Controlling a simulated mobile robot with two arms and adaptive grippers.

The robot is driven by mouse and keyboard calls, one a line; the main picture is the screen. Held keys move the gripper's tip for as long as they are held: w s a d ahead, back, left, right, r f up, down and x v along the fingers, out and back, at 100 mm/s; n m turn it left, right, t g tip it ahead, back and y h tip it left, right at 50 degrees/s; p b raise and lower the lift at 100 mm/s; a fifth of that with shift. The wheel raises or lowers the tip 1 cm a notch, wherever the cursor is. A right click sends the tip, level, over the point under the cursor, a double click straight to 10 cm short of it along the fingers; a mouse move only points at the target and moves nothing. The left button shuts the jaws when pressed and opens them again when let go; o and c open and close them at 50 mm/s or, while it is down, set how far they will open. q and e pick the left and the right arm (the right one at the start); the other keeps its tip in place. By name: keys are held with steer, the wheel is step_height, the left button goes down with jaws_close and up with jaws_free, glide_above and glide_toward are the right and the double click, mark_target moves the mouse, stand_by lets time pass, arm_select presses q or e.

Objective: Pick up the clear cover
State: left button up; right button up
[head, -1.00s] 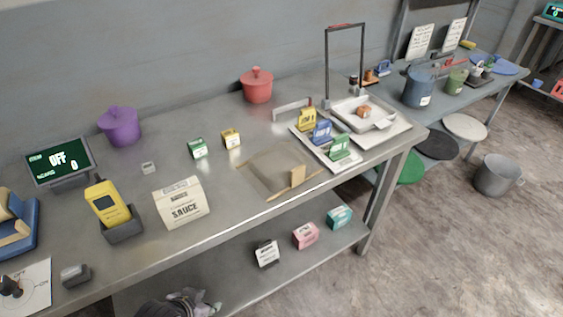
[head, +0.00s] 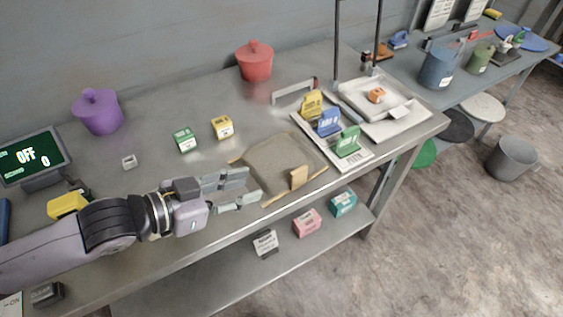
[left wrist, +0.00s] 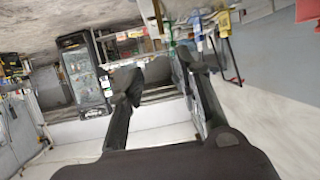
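The clear cover (head: 282,158) is a see-through, tan-tinted flat piece with tan edge strips and a tan block handle (head: 299,177) at its front. In the head view it lies on the metal table, near the front edge. My left gripper (head: 254,186) is open and empty, just left of the cover, with its fingertips pointing right toward it. A small gap seems to separate the fingers from the handle. In the left wrist view the open fingers (left wrist: 160,75) show, and I cannot make out the cover there. My right gripper is not in view.
Right of the cover stands a white tray (head: 362,160) with yellow, blue and green tagged pieces. Small green (head: 185,139) and yellow (head: 222,127) boxes stand left behind it. A red pot (head: 255,62) and purple pot (head: 98,112) stand at the back. Several small boxes sit on the lower shelf.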

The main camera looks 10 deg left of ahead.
mark_target(297, 170)
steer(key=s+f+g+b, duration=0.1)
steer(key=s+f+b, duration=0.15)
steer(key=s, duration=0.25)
arm_select(q)
steer(key=p+x, duration=0.2)
steer(key=x, duration=0.7)
steer(key=shift+w+d+f, duration=0.1)
steer(key=shift+w+f, duration=0.1)
steer(key=shift+w, duration=0.15)
steer(key=shift+w+d+f, duration=0.15)
steer(key=shift+w+d, duration=0.05)
steer(key=p+x, duration=0.1)
steer(key=x, duration=0.1)
steer(key=shift+w+d, duration=0.2)
steer(key=shift+p+x, duration=0.4)
steer(key=shift+x, duration=0.75)
steer(key=shift+w+d+f, duration=0.15)
steer(key=shift+f, duration=0.15)
steer(key=shift+c, duration=0.2)
jaws_close()
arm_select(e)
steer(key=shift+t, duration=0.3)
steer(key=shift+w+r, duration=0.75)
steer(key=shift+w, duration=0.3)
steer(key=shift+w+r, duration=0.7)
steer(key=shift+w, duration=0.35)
